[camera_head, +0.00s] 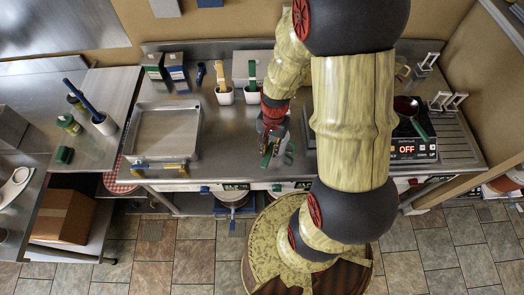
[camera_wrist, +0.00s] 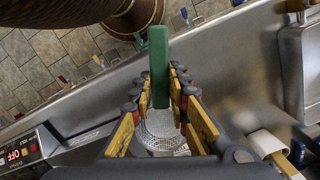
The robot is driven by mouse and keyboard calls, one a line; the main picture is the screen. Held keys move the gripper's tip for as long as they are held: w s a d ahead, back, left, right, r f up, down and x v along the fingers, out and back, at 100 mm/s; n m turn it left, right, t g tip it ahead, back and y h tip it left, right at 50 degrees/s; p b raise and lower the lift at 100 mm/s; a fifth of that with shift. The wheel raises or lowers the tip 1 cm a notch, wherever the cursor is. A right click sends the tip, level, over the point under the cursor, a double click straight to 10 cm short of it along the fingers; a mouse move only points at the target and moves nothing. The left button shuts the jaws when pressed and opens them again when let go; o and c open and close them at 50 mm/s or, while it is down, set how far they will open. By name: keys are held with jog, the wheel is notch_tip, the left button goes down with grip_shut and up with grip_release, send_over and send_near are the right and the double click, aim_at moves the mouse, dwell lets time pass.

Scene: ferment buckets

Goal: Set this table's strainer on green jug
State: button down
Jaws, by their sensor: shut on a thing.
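My gripper (camera_wrist: 160,98) is shut on the strainer's green handle (camera_wrist: 158,62), and the strainer's wire mesh bowl (camera_wrist: 162,132) shows below and between the fingers in the wrist view. In the head view my gripper (camera_head: 272,138) is over the front middle of the steel table (camera_head: 225,155), with the green handle (camera_head: 267,157) pointing to the front edge. Whether the strainer touches the table I cannot tell. A white jug with a green handle (camera_head: 251,95) stands upright at the back, behind and left of my gripper. In the wrist view I cannot make that jug out.
A white jug with a yellow handle (camera_head: 224,96) stands left of the green-handled one. A steel tray (camera_head: 165,132) lies farther left. Boxes (camera_head: 177,73) stand at the back. A dark red pan (camera_head: 406,107) sits on the cooker (camera_head: 410,148) at the right, beyond my arm.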

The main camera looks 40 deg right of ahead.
aim_at(271, 146)
jog(key=d, duration=0.1)
jog(key=w+d+p, duration=0.1)
jog(key=d+m+p, duration=0.1)
jog(key=shift+w+r, duration=0.25)
jog(key=shift+r, duration=0.1)
jog(key=shift+w+d+f+y, duration=0.1)
jog(key=shift+w+d+y, duration=0.15)
jog(key=shift+w, duration=0.5)
jog(key=shift+w+d+f+y, duration=0.15)
jog(key=shift+w+y, duration=0.1)
jog(key=shift+w, duration=0.45)
jog(key=shift+s, duration=0.1)
jog(key=shift+f, duration=0.25)
jog(key=shift+f+b, duration=2.7)
jog(key=shift+f, duration=0.9)
jog(key=shift+f, duration=0.2)
jog(key=c, duration=1.6)
grip_release()
